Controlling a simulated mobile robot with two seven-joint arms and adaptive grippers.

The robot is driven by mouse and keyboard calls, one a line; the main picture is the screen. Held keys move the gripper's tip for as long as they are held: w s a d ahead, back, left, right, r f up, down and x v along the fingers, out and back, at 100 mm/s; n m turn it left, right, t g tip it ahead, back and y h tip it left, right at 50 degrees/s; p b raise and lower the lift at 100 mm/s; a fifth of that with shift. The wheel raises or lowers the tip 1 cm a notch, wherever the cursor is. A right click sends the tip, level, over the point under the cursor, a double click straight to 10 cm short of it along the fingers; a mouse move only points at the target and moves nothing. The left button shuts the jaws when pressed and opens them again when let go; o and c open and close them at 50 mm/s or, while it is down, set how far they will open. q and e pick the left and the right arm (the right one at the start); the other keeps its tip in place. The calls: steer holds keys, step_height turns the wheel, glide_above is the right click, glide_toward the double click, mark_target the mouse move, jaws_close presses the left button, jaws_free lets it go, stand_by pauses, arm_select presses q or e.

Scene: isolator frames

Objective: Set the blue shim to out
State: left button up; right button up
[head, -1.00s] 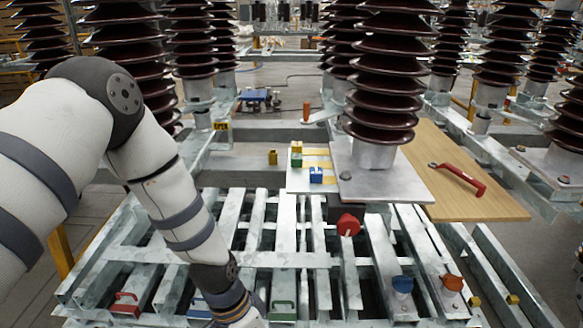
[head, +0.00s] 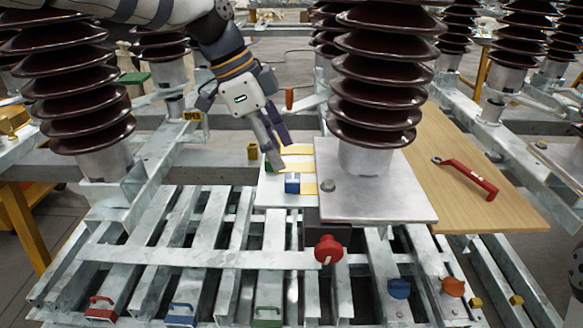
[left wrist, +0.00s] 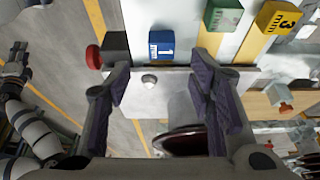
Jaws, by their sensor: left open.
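The blue shim, a small block (head: 292,183) marked 1, sits on a pale plate left of the large insulator's metal base (head: 400,200). A yellow strip lies right beside it. In the left wrist view the shim (left wrist: 161,46) is beyond the fingertips, between their lines and apart from them. My left gripper (head: 280,153) is open and empty, above and just behind the shim. My right gripper (left wrist: 14,62) is small at the left wrist view's edge.
A red knob (head: 328,249) stands in front of the plate. A red-handled tool (head: 465,178) lies on the wooden board at right. The tall brown insulator (head: 375,90) rises close to my gripper.

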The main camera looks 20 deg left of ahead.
mark_target(292, 177)
arm_select(q)
steer(key=x, duration=0.6)
steer(key=shift+w+f, duration=0.15)
steer(key=shift+f, duration=0.05)
jaws_close()
